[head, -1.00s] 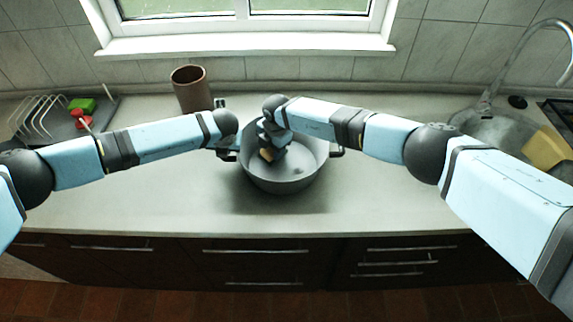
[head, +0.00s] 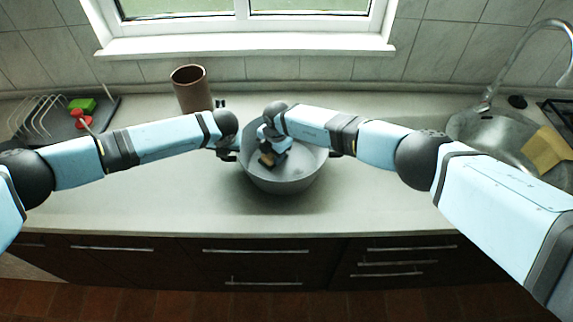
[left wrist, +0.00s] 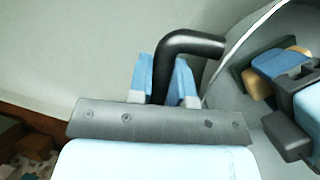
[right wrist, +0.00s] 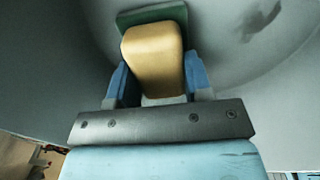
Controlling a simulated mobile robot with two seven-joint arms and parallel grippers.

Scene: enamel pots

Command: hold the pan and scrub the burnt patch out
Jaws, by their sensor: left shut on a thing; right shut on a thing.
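The grey pan (head: 284,182) stands on the counter in the middle of the head view. My left gripper (head: 228,155) is shut on its black side handle (left wrist: 190,42), seen clearly in the left wrist view. My right gripper (head: 270,150) reaches down inside the pan, shut on a yellow sponge (right wrist: 153,62) with a green scouring layer (right wrist: 128,17). The sponge is low, close to the pan's inner surface; contact is hard to tell. A dark burnt patch (right wrist: 260,22) shows right of the sponge in the right wrist view.
A brown pot (head: 191,90) stands behind my left forearm. A dish rack (head: 40,118) with green and red items is at the left. A sink (head: 490,130) with a tap and a yellow cloth (head: 547,150) is at the right. The front counter is clear.

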